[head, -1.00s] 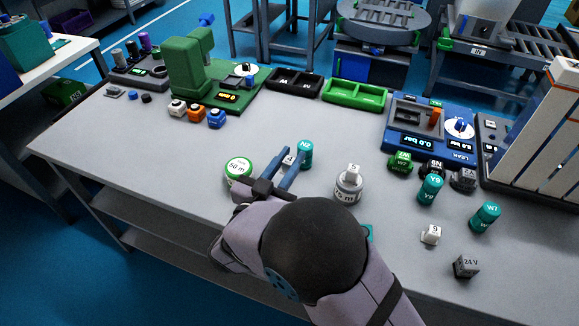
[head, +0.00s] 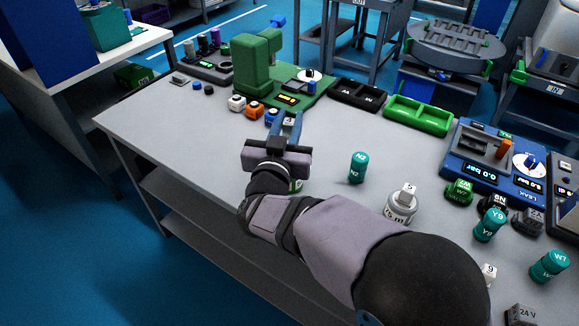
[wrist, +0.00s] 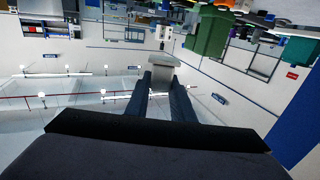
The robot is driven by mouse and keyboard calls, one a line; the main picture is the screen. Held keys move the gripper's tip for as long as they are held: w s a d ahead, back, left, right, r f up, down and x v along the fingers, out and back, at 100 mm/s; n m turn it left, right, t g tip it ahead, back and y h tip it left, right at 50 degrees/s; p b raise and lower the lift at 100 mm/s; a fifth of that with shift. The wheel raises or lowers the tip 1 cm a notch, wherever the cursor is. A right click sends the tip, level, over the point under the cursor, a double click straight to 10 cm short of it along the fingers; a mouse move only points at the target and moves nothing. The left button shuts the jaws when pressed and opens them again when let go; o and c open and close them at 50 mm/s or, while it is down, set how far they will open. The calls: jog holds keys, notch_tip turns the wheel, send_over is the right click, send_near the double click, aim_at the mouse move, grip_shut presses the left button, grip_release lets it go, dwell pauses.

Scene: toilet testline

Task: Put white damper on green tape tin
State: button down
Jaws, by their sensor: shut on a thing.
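My gripper (head: 289,127) is shut on a small white damper (head: 288,120), held up near the left-middle of the table. In the wrist view the damper (wrist: 160,72) sits between the tips of the two dark blue fingers. The green tape tin (head: 298,186) is almost fully hidden behind my wrist; only a sliver of its white and green side shows. Whether the damper is directly over the tin cannot be told. Another white damper (head: 407,190) sits on a grey-white tin (head: 399,210), and one more (head: 489,272) is on the table at the right.
Teal cylinders (head: 358,167) stand around the middle and right. A green press (head: 258,70), coloured blocks (head: 255,110), a black tray (head: 356,95) and a green tray (head: 418,115) line the back. A blue leak tester (head: 490,160) is at right. The table's front left is clear.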

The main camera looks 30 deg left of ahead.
jog(key=shift+f, duration=4.95)
jog(key=shift+f, duration=0.1)
jog(key=c, duration=1.5)
grip_release()
jog(key=shift+c, duration=0.2)
jog(key=b+v, duration=0.1)
jog(key=v, duration=1.1)
